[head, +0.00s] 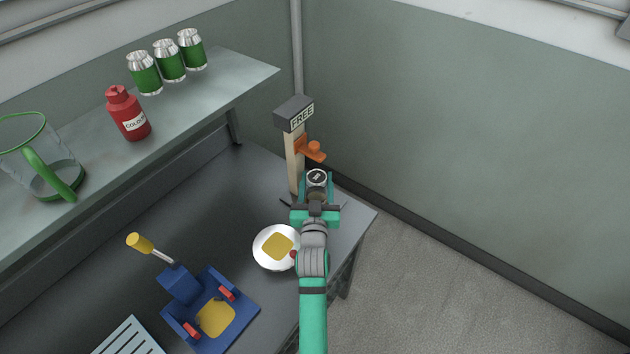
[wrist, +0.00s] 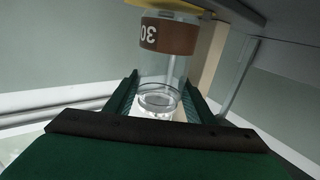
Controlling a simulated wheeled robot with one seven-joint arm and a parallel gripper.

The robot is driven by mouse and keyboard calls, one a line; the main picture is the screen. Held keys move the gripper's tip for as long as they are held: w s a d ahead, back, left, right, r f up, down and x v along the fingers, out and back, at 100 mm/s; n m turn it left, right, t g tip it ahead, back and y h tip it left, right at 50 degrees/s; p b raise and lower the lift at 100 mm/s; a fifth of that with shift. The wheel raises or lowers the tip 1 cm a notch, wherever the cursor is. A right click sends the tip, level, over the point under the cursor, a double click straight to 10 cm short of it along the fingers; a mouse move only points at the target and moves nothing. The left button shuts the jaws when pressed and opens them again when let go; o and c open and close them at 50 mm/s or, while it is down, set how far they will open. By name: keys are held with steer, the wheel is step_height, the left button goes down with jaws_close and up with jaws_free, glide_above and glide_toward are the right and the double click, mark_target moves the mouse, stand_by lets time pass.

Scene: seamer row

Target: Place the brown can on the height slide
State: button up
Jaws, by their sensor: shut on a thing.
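The brown can (head: 317,178) is in my gripper (head: 317,190), over the far right end of the bench. In the wrist view the can (wrist: 168,38) stands between the two fingers, with a brown band marked "30" and a silvery, see-through-looking lower part. The fingers are shut on it. The height slide (head: 295,165) is a pale post with a dark head marked "FREE" and an orange sliding piece (head: 313,149). The can is just in front of and below the orange piece in the head view. I cannot tell whether they touch. The can's underside is hidden.
A white dish (head: 259,250) with a yellow square lies on the bench left of my arm. A blue fixture (head: 180,285) with a yellow-knobbed lever stands front left. The shelf (head: 215,88) holds green cans (head: 168,62), a red bottle (head: 128,115) and a jug (head: 45,160).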

steer(key=shift+d+f, duration=0.15)
steer(key=shift+d, duration=0.35)
steer(key=shift+s+a, duration=0.1)
steer(key=o, duration=0.7)
steer(key=shift+a+f, duration=0.15)
steer(key=shift+o, duration=0.2)
steer(key=s, duration=1.2)
steer(key=shift+a, duration=0.3)
steer(key=shift+w, duration=0.15)
